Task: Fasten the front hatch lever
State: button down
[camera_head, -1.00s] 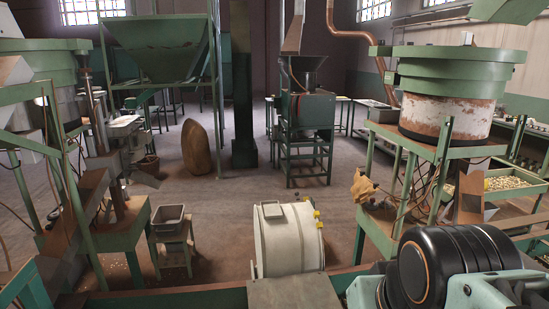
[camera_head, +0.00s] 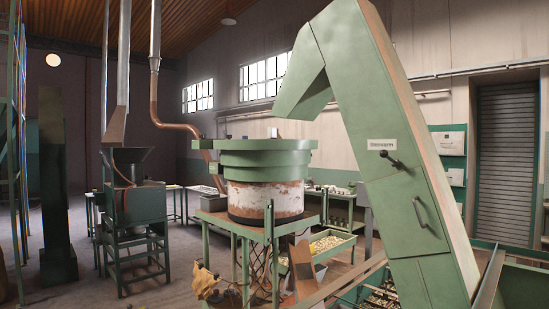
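A tall green inclined elevator casing (camera_head: 375,85) stands at the right. Its front carries a hatch panel (camera_head: 405,195) that looks flush with the casing, though a small gap could not be made out from here. A small dark lever (camera_head: 391,160) sits near the top of the hatch, just below a white label (camera_head: 382,144). The lever slants down to the right. A curved handle (camera_head: 421,213) is lower on the hatch. My gripper is not in view.
A round green-rimmed hopper (camera_head: 265,180) stands on a green frame left of the casing. A green-walled trough (camera_head: 520,287) is at the lower right. Open floor (camera_head: 165,285) lies at the left.

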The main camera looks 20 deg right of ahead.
aim_at(383, 153)
jog(key=z, duration=1.25)
